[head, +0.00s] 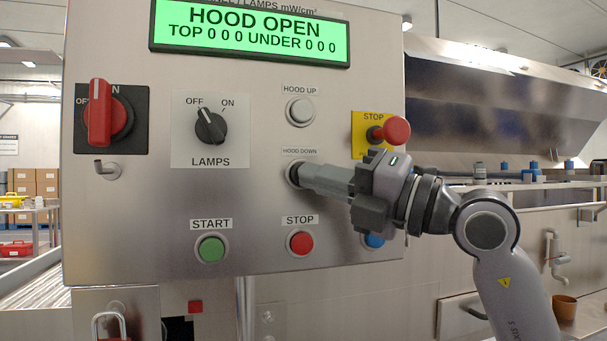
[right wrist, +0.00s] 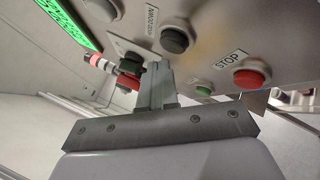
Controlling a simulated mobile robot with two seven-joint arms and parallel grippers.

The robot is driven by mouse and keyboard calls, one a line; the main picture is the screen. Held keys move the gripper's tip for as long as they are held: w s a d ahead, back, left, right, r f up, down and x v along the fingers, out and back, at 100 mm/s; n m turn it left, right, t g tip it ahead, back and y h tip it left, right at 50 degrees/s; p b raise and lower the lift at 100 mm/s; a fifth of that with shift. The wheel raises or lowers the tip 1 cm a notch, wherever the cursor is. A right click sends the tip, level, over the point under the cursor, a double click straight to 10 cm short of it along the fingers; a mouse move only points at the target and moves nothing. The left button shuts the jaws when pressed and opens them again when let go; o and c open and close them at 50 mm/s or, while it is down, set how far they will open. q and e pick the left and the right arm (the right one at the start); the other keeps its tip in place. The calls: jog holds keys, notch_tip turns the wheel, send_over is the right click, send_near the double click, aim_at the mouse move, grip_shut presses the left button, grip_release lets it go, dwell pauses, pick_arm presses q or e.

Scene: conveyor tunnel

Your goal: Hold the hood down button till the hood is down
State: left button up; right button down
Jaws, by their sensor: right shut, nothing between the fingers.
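The hood down button (head: 293,174) is on the steel control panel, under its HOOD DOWN label, partly covered by my gripper in the head view. It shows as a dark round button in the right wrist view (right wrist: 177,40). My right gripper (head: 304,176) is shut and empty, its fingertips in front of the button. In the right wrist view the fingertips (right wrist: 158,66) lie close beside the button in the picture; I cannot tell whether they touch it. The green display (head: 248,30) reads HOOD OPEN, TOP 000 UNDER 000. The large steel hood (head: 490,110) is at the right. My left gripper is not in view.
The hood up button (head: 299,111) is above. A red mushroom stop (head: 394,130) stands out just above my gripper. A red stop button (head: 300,241) and green start button (head: 211,248) are below. The lamps knob (head: 210,126) and red main switch (head: 104,112) are left.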

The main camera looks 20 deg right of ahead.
jog(key=shift+w, duration=0.45)
jog(key=shift+w+p, duration=0.5)
dwell(5.3)
dwell(0.4)
jog(key=shift+s, duration=0.95)
jog(key=shift+s+d+b, duration=0.1)
jog(key=shift+s+b, duration=0.6)
jog(key=shift+s, duration=1.8)
